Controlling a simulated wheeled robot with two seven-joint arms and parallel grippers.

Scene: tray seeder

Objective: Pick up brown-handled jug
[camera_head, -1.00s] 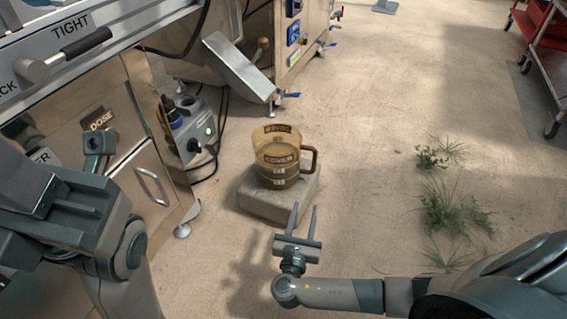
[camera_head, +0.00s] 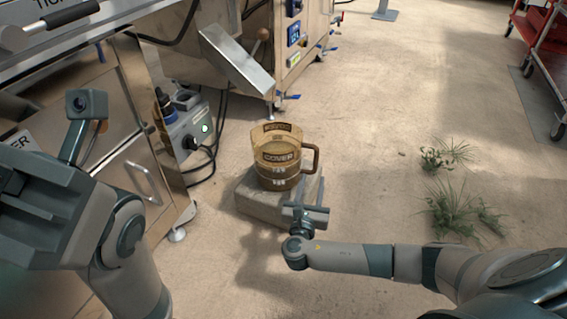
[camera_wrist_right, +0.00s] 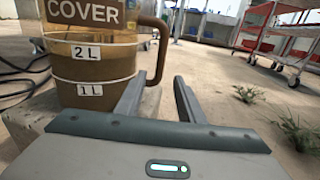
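The brown-handled jug (camera_head: 277,165) is a translucent amber jug with a "COVER" label and volume marks. It stands upright on a stone block (camera_head: 250,198), with its handle (camera_head: 313,157) to the right. In the right wrist view the jug (camera_wrist_right: 97,70) fills the upper left, and its handle (camera_wrist_right: 158,45) is just beyond the fingers. My right gripper (camera_head: 306,206) is low at the block's near right side. In the wrist view its two fingers (camera_wrist_right: 158,98) are apart with nothing between them. My left gripper (camera_head: 40,205) is at the left edge; its fingertips cannot be made out.
A steel machine (camera_head: 130,120) with a door handle lies along the left. A control box (camera_head: 190,130) with cables stands beside it. Weeds (camera_head: 455,205) grow on the floor to the right. A red cart (camera_head: 545,50) is at the far right. The floor between is clear.

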